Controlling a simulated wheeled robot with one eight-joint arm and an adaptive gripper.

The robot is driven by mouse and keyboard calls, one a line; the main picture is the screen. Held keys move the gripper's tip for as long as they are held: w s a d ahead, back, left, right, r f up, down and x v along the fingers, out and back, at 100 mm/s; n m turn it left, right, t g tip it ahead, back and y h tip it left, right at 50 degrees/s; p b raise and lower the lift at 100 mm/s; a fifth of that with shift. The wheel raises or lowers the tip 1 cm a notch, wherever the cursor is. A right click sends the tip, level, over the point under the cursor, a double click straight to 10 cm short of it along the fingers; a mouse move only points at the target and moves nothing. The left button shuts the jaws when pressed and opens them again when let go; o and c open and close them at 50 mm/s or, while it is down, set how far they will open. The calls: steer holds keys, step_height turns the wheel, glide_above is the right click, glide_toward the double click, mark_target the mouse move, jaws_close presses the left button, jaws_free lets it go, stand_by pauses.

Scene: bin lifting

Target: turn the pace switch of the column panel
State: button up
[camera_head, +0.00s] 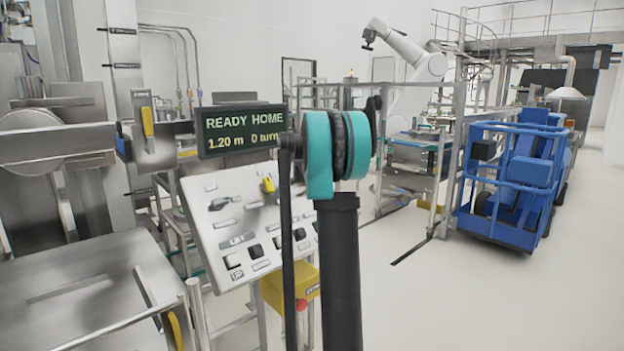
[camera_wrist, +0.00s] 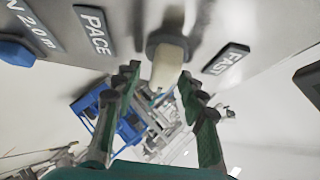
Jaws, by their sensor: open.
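The pace switch (camera_wrist: 168,66) is a cream lever knob on a dark round base, in the upper middle of the wrist view. A PACE label (camera_wrist: 95,30) is on its left and a FAST label (camera_wrist: 227,59) on its right. My gripper (camera_wrist: 159,75) is open, its two dark green fingers on either side of the knob's end in the picture. A gap shows on both sides; I see no contact. In the head view the column panel (camera_head: 213,184) is a sloped light-grey board. My arm covers its right part, and my gripper is hidden there.
A blue knob (camera_wrist: 16,51) is left of the PACE label. A display (camera_head: 240,131) reading READY HOME, 1.20 m, 0 turn stands above the panel. A yellow box (camera_head: 272,297) is below it. A blue wheeled machine (camera_head: 510,190) stands right; floor between is clear.

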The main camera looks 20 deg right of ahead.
steer(key=shift+s, duration=0.1)
steer(key=v, duration=1.2)
